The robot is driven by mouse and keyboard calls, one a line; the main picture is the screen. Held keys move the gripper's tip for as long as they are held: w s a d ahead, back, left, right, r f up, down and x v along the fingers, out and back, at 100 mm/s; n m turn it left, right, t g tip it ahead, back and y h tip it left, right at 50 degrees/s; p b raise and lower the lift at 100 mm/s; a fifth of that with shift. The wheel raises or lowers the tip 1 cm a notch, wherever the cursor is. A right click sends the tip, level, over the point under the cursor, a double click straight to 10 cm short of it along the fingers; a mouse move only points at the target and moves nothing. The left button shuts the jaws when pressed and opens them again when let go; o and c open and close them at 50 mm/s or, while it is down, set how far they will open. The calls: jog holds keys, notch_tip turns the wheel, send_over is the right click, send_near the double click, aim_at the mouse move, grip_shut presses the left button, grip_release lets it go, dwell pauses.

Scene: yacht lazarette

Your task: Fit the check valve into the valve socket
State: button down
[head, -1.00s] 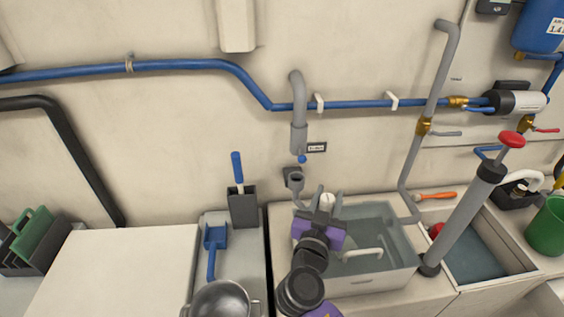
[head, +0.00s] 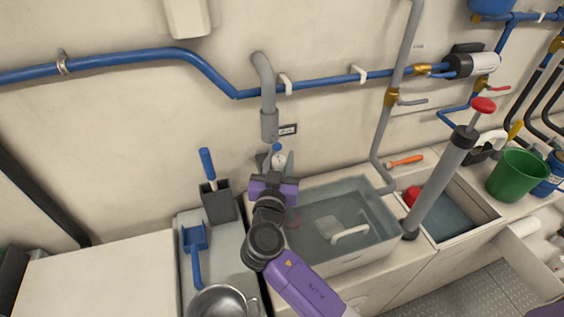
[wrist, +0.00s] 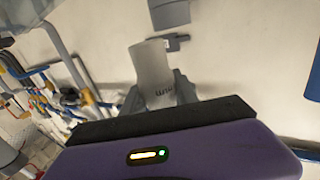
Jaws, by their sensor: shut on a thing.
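My gripper (head: 278,166) is shut on the check valve (head: 279,160), a small whitish cylinder, and holds it up by the wall. In the wrist view the valve (wrist: 152,70) stands roughly upright between the grey fingers, with dark marking low on its side. The grey downpipe's open end (head: 270,128) is above the valve, with a gap between them in the wrist view (wrist: 168,14). A small blue piece (head: 276,147) shows just below the pipe end. The valve socket on the wall under the pipe is hidden behind my gripper, so I cannot tell whether the valve touches it.
A water-filled sink (head: 385,247) lies right of my gripper, with a grey hand pump (head: 440,185) beyond it. A dark holder with a blue-handled tool (head: 218,205) stands close on the left. A small dark label (head: 288,129) is beside the pipe end.

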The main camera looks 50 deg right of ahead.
jog(key=w+d, duration=0.2)
jog(key=shift+w+f, duration=0.1)
jog(key=shift+w, duration=0.2)
jog(key=shift+w+d+b, duration=0.6)
jog(key=shift+w+b, duration=0.1)
jog(key=shift+w, duration=0.2)
jog(key=shift+w+d+b, duration=0.55)
jog(key=shift+w+b, duration=0.15)
jog(key=shift+w, duration=0.2)
jog(key=shift+b, duration=0.9)
jog(key=shift+f+b, duration=1.35)
jog(key=shift+b, duration=0.45)
dwell(0.7)
jog(key=c, duration=0.9)
grip_release()
